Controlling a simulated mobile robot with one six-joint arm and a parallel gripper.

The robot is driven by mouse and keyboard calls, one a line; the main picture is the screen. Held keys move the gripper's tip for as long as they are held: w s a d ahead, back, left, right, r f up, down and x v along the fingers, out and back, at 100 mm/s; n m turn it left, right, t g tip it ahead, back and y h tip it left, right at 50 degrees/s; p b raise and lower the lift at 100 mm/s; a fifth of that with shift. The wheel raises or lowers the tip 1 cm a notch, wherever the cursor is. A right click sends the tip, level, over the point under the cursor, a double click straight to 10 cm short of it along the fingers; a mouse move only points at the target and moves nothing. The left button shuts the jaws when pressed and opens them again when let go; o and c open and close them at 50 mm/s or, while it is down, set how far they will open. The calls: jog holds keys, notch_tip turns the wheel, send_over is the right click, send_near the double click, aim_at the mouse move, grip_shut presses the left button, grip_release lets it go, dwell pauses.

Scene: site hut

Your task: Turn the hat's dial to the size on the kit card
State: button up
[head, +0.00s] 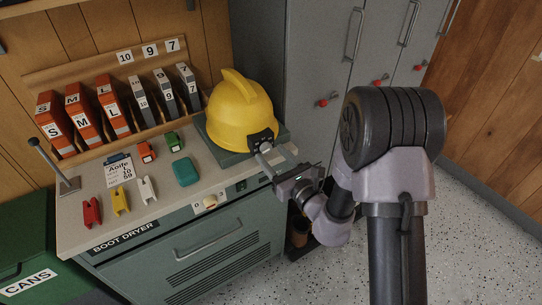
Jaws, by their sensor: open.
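The yellow hard hat (240,108) sits on a dark green pad (283,136) at the right end of the bench. A small black fitting (259,139) with pale marks is on its near lower edge, where the dial appears to be. My gripper (270,152) is open right at this fitting, its fingers pointing at it. I cannot tell whether they touch the dial, and they hide part of it, so its setting is not readable. The kit card (118,171) is on a clipboard lying on the bench. It reads "Aoife", with "10" and "59" below in small print.
Orange "S", "M", "L" binders (83,121) and grey numbered ones (162,90) stand along the back. Grey lockers (310,60) stand behind.

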jog(key=shift+x, duration=0.8)
jog(key=shift+c, duration=0.2)
grip_shut()
